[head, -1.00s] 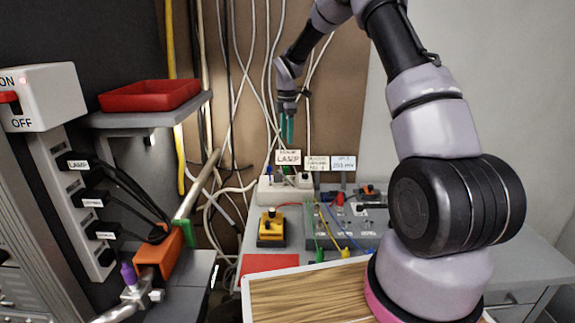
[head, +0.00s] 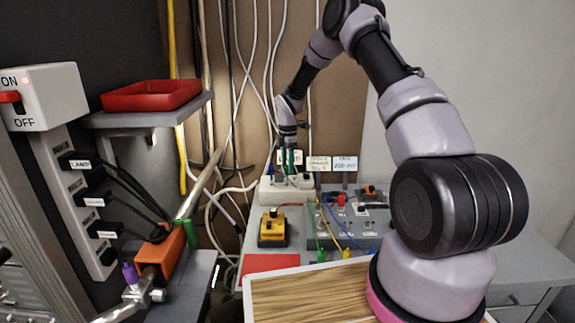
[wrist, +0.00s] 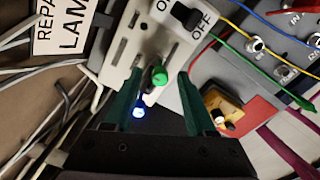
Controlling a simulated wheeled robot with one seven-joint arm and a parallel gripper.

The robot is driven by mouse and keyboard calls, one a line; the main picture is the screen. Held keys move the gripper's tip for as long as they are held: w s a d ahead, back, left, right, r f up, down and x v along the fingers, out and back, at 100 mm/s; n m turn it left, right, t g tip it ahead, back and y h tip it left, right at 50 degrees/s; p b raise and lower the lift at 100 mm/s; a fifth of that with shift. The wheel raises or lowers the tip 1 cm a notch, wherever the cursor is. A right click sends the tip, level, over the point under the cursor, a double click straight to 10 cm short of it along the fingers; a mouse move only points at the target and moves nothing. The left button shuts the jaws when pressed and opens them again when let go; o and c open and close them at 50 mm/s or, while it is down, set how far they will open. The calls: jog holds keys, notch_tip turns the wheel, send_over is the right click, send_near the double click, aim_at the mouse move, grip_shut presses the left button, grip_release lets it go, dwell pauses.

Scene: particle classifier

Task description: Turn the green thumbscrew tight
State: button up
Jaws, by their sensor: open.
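A small round green knob, which looks like the thumbscrew (wrist: 159,75), stands on a white box (wrist: 135,45) near its black ON/OFF switch. In the wrist view the two green fingers of my gripper (wrist: 160,80) are open, one on either side of the knob, with gaps between. I cannot tell how far the tips are above it. A blue-lit tip (wrist: 139,112) shows between the fingers, nearer my palm. In the head view my gripper (head: 291,163) points down over the white box (head: 285,193), and the knob is not clear there.
A yellow block with a black knob (head: 271,230) stands in front of the white box. A grey panel with cables (head: 350,225) is at its right. Small label signs (head: 345,164) stand behind. White cables (head: 240,190) hang at the left. A red mat (head: 270,265) lies nearer.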

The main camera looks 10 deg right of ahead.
grip_shut()
